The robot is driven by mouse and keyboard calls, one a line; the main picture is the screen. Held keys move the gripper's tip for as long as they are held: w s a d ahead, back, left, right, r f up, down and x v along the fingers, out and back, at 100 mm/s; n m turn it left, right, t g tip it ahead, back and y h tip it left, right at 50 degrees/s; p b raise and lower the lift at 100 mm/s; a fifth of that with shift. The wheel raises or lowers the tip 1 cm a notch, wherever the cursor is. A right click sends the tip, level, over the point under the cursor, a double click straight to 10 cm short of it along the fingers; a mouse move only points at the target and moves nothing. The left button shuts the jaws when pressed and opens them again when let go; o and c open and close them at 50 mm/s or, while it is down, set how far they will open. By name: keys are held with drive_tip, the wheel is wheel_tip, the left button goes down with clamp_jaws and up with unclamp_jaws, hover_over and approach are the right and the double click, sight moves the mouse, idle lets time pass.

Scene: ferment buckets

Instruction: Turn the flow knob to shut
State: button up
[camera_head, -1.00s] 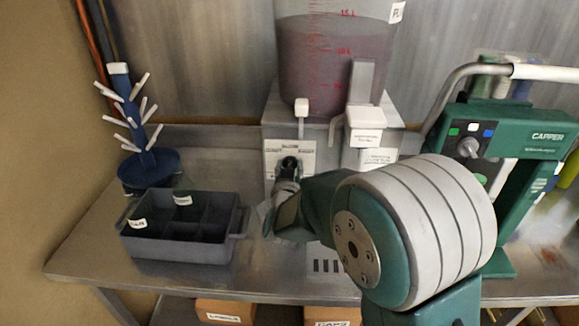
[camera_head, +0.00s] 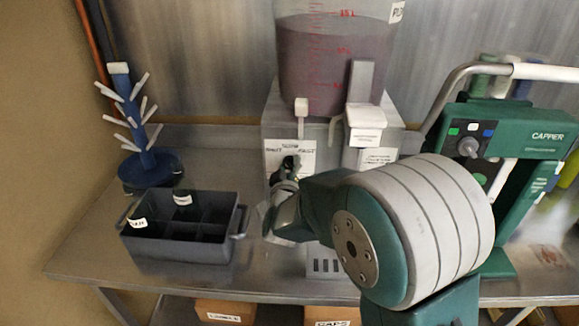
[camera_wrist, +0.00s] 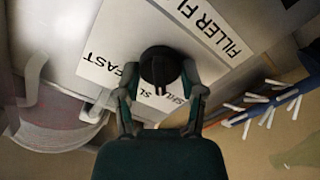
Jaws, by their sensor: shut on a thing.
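The flow knob is a round black knob (camera_wrist: 160,68) on a white label plate marked with words such as "FAST" in the wrist view. In the head view the label plate (camera_head: 303,156) is on the front of the grey metal stand (camera_head: 272,125), and the knob is largely hidden by my gripper. My gripper (camera_wrist: 160,98) is shut on the knob, with one finger at each side of it. In the head view my gripper (camera_head: 289,172) reaches the plate from the front. The label is partly covered, so the knob's setting cannot be told.
A clear bucket (camera_head: 325,55) of dark liquid stands on top of the stand. A dark divided tray (camera_head: 180,248) and a blue drying tree (camera_head: 150,165) stand left. The green capper (camera_head: 535,135) stands right.

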drive_tip(key=shift+a+r+n, duration=0.1)
drive_tip(key=shift+a+n, duration=0.05)
drive_tip(key=shift+n, duration=0.45)
drive_tip(key=o, duration=1.1)
drive_tip(key=shift+o, duration=0.2)
drive_tip(key=shift+a, duration=0.15)
drive_tip(key=shift+s, duration=0.3)
drive_tip(key=s, duration=1.1)
drive_tip(key=shift+s+a, duration=0.15)
drive_tip(key=shift+a, duration=0.05)
